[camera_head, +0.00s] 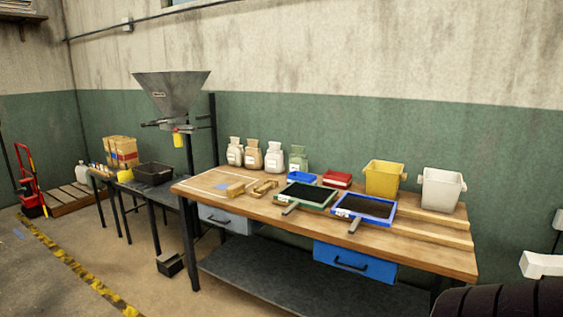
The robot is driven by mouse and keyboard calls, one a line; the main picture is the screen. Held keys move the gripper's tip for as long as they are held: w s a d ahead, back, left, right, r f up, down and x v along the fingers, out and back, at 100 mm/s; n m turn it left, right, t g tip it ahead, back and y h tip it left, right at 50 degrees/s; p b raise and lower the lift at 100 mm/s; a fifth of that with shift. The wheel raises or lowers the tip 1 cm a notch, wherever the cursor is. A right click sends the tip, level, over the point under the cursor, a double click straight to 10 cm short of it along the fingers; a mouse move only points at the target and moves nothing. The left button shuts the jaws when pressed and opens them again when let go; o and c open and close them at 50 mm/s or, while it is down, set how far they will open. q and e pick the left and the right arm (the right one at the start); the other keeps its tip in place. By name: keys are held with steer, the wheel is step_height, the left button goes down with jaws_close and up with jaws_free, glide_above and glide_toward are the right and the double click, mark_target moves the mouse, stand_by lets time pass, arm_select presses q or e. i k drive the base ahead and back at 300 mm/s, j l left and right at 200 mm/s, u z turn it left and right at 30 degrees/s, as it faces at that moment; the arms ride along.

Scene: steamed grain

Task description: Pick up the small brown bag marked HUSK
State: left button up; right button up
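Several small bags stand upright in a row at the back of the wooden workbench (430,254). The light brown bag (253,155) is second from the left, between an off-white bag (235,152) and a white bag (274,157). A green bag (298,159) stands at the right end of the row. Each bag has a small label, too small to read, so I cannot confirm which is marked HUSK. Neither of my grippers shows.
Two framed sieves (364,209), blue and red trays (337,179), a yellow bin (383,177) and a white bin (440,188) occupy the bench. A metal hopper (172,92) stands at its left. Open floor lies in front. Black ribbed and white parts intrude lower right.

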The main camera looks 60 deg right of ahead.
mark_target(253, 158)
steer(key=i+l+z, duration=0.1)
steer(key=z, duration=0.35)
steer(key=i+z, duration=0.2)
steer(key=z, duration=0.2)
steer(key=i+z, duration=0.15)
steer(key=z, duration=0.3)
steer(key=i+j+z, duration=0.25)
steer(key=i, duration=0.25)
steer(key=i+j+z, duration=0.3)
steer(key=i, duration=0.2)
steer(key=i+j, duration=0.3)
steer(key=i, duration=0.2)
